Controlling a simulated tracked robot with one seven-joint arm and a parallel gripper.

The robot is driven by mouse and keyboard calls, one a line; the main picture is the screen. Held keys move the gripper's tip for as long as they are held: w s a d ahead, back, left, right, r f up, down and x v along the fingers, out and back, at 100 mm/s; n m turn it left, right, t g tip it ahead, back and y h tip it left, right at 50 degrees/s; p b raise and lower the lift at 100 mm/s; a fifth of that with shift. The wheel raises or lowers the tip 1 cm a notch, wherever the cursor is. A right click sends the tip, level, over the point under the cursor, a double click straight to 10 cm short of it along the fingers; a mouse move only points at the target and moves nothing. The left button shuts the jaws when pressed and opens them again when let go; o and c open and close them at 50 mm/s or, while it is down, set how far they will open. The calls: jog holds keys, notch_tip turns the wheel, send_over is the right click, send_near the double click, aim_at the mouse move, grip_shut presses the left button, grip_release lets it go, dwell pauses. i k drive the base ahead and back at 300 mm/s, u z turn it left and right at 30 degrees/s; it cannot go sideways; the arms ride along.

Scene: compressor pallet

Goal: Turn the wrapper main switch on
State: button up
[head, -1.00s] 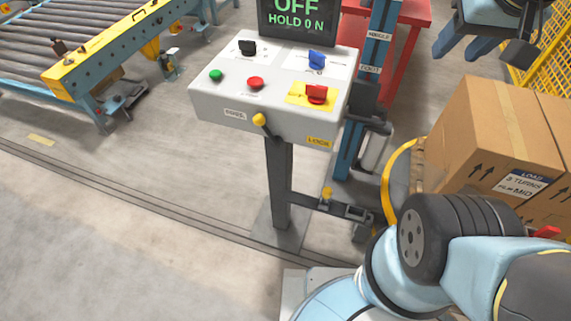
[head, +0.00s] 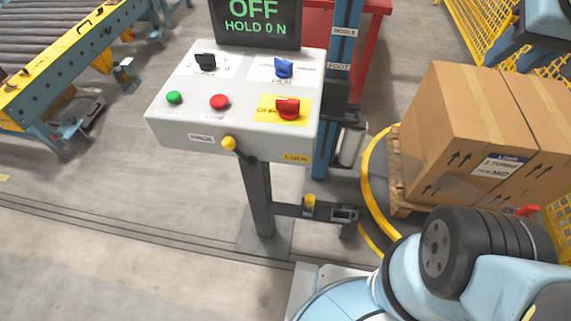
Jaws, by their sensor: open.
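The red rotary switch (head: 288,107) sits on a yellow plate at the right of the sloping grey control panel (head: 190,128). Its handle lies roughly crosswise; the plate's lettering is partly covered. The display (head: 254,22) behind the panel reads OFF and HOLD 0 N in green.
The panel also carries a black knob (head: 205,61), a blue knob (head: 284,67), a green button (head: 174,97), a red button (head: 219,102) and a yellow-tipped lever (head: 229,143) in front. Boxes (head: 440,130) stand on a pallet at right. A roller conveyor (head: 60,40) is at left.

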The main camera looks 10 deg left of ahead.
aim_at(288, 108)
jog(key=u, duration=0.85)
jog(key=i, duration=0.1)
jog(key=z, duration=2.35)
jog(key=k, duration=1.9)
jog(key=u, duration=1.55)
jog(key=i, duration=0.55)
jog(key=u, duration=0.05)
